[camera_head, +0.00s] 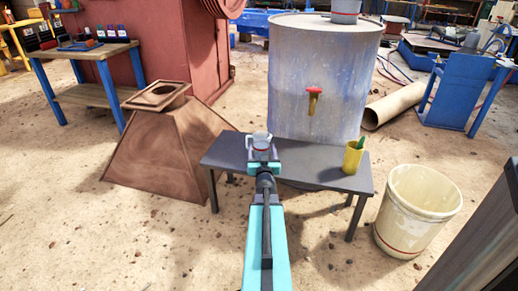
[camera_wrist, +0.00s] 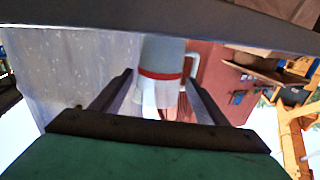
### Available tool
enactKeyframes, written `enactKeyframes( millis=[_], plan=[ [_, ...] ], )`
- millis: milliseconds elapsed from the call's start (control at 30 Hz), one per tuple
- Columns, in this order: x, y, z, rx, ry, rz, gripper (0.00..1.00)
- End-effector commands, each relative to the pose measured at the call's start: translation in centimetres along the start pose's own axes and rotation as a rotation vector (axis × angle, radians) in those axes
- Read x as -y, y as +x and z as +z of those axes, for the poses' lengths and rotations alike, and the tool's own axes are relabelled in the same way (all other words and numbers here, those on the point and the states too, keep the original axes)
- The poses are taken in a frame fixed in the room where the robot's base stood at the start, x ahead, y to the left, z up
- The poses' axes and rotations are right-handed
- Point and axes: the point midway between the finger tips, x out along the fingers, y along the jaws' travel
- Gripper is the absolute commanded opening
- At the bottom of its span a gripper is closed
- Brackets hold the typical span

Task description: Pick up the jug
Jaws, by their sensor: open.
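The jug (camera_head: 261,138), grey with a red band, stands on the dark low table (camera_head: 318,172), towards its left end. In the wrist view the jug (camera_wrist: 162,55) appears upside down, with its white handle on the right. My gripper (camera_head: 262,153) is at the near side of the jug. In the wrist view my gripper (camera_wrist: 160,82) has its two fingers apart, one to either side of the jug. I cannot tell whether they touch it. Part of the jug is hidden by my gripper in the head view.
A yellow cup (camera_head: 353,158) with something green in it stands at the table's right end. A large grey barrel (camera_head: 322,75) with a red-handled tap stands behind. A whitish bucket (camera_head: 415,210) is on the ground at right, a rusty hopper (camera_head: 165,150) at left.

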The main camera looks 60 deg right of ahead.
Motion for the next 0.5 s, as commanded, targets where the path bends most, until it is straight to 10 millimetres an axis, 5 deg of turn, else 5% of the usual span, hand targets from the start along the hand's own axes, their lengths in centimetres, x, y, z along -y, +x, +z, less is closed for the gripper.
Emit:
enactKeyframes(
  millis=[500],
  plan=[
    [0.0, 1.2, 0.0, -0.003, 0.001, 0.0, 0.67]
  ],
)
